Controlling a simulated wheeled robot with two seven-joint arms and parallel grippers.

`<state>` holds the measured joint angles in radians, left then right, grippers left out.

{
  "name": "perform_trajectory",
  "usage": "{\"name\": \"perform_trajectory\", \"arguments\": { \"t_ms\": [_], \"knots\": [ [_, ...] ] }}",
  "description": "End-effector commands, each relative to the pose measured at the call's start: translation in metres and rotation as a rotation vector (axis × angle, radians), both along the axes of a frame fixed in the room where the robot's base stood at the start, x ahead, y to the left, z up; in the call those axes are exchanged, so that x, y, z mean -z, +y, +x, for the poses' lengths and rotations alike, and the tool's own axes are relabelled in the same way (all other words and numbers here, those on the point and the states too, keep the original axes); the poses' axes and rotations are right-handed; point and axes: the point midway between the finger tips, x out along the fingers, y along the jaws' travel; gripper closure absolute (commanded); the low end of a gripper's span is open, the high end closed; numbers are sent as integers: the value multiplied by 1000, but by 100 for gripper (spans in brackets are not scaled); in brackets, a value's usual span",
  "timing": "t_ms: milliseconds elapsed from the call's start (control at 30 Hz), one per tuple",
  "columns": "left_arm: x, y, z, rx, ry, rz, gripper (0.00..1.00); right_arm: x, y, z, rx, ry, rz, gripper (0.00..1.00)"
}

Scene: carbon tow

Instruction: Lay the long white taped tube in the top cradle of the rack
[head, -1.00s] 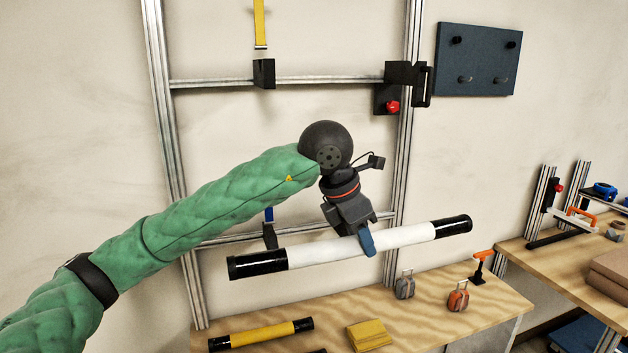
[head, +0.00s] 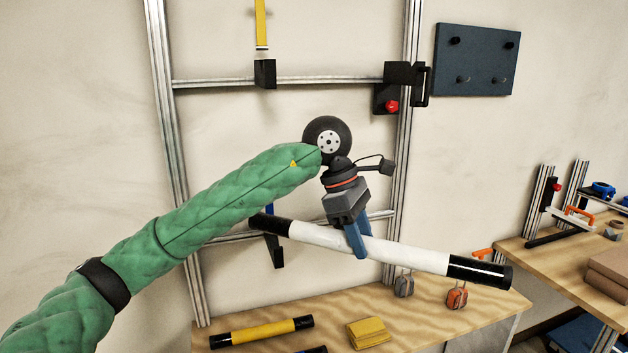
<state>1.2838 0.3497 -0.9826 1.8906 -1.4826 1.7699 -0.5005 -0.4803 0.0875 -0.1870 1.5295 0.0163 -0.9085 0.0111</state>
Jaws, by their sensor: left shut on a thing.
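The long white taped tube (head: 400,255) has black ends and hangs in the air in front of the rack, its right end lower and nearer. The rack (head: 160,130) has silver posts and two crossbars. On its upper crossbar sit a black cradle block (head: 264,74) at left and a black bracket (head: 400,73) at right, both above the tube. A lower black cradle (head: 275,250) is partly hidden behind the tube's left end. My right gripper is not in view.
A wooden bench (head: 260,310) below holds a yellow tube (head: 262,332), a yellow folded cloth (head: 368,333) and two small clamps (head: 457,297). A red knob (head: 391,106) sits under the right bracket. A blue peg panel (head: 477,60) hangs on the wall.

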Motion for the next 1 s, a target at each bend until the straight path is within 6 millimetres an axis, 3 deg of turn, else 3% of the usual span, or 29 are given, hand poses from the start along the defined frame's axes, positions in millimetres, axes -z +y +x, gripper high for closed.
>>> {"name": "perform_trajectory", "arguments": {
  "t_ms": [233,567,867,1000],
  "knots": [
    [5,-2,0,362,1,0,95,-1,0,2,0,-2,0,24],
    [34,11,7,817,0,1,95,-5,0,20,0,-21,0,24],
    [91,49,19,1177,4,0,95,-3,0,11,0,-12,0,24],
    [139,87,26,1305,5,-1,95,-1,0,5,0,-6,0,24]
  ]
}}
